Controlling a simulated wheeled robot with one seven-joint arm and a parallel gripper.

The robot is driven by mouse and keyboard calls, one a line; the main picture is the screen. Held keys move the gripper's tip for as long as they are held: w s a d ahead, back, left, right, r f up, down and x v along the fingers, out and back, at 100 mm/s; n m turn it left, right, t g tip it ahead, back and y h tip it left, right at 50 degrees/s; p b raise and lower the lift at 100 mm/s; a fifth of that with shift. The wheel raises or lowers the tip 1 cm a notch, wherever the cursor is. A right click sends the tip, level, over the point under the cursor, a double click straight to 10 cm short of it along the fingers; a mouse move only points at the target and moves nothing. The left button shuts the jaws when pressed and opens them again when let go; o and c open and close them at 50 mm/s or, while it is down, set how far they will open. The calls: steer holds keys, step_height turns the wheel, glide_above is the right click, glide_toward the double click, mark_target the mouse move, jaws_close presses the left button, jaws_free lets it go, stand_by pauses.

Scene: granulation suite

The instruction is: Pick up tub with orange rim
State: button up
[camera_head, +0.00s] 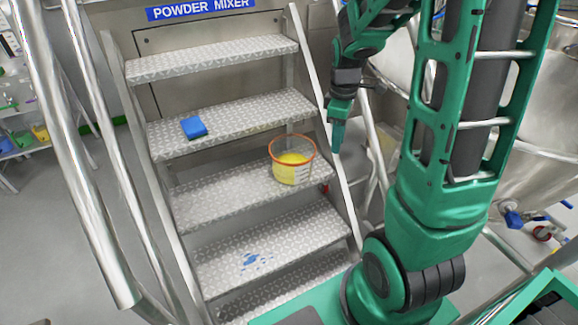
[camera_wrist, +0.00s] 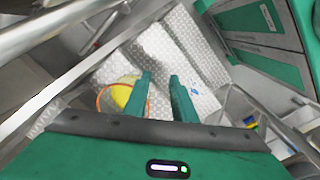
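The clear tub with an orange rim (camera_head: 292,160) stands upright on a middle metal stair tread, near its right end, with yellow contents inside. In the wrist view the tub (camera_wrist: 122,94) shows left of the fingers, partly hidden behind the left finger. My gripper (camera_head: 337,137) points down just right of the tub in the head view, by the right stair rail, apart from the tub as far as I can tell. In the wrist view my gripper (camera_wrist: 161,78) has two green fingers standing apart with only stair tread visible between them. It is open and empty.
A blue folded cloth (camera_head: 194,127) lies on the tread above. Blue spots (camera_head: 256,261) mark a lower tread. A steel handrail (camera_head: 75,150) runs along the left. A steel vessel (camera_head: 545,140) stands at right. A shelf with tubs (camera_head: 20,130) is at far left.

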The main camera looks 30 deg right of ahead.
steer(key=w+a+f+n, duration=0.1)
steer(key=w+f+n, duration=0.2)
steer(key=w+f, duration=0.1)
steer(key=w+a+f+n, duration=0.1)
steer(key=w+f+n, duration=0.2)
steer(key=w+f, duration=0.1)
steer(key=w+a+f+n, duration=0.1)
steer(key=w+f+n, duration=0.2)
steer(key=f, duration=0.3)
steer(key=shift+w+a+n+y, duration=0.3)
steer(key=shift+w+a+n, duration=0.1)
steer(key=shift+w, duration=0.15)
glide_toward(301, 183)
steer(key=shift+w+f, duration=0.1)
steer(key=shift+f, duration=2.65)
jaws_close()
